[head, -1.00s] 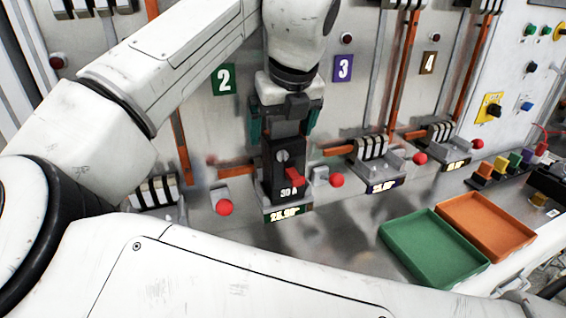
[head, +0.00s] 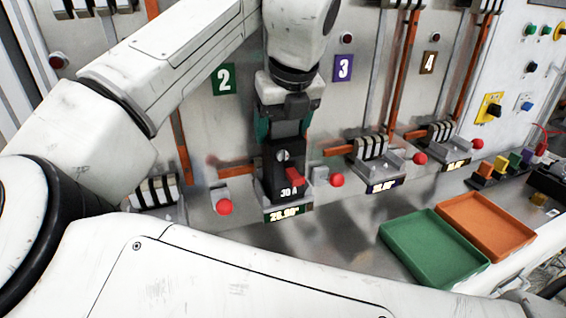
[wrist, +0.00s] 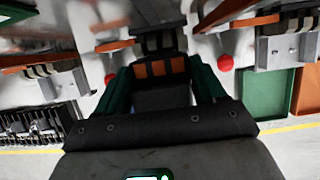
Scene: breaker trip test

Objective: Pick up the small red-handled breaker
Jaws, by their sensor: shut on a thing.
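The breaker (head: 288,178) is a black block marked 30 A with a small red handle on its front. It sits upright in the station below the green 2 plate, above a lit readout. My gripper (head: 284,132) comes down from above, its green fingers shut on the breaker's upper part. In the wrist view, the green fingers (wrist: 160,88) flank the breaker's end, where orange patches (wrist: 160,68) show. The breaker's back and base are hidden.
Red knobs (head: 224,207) and (head: 337,180) stand close on both sides of the breaker. Similar stations line the panel to the right. A green tray (head: 434,250) and an orange tray (head: 487,226) lie empty at the right. Small coloured blocks (head: 501,164) stand behind them.

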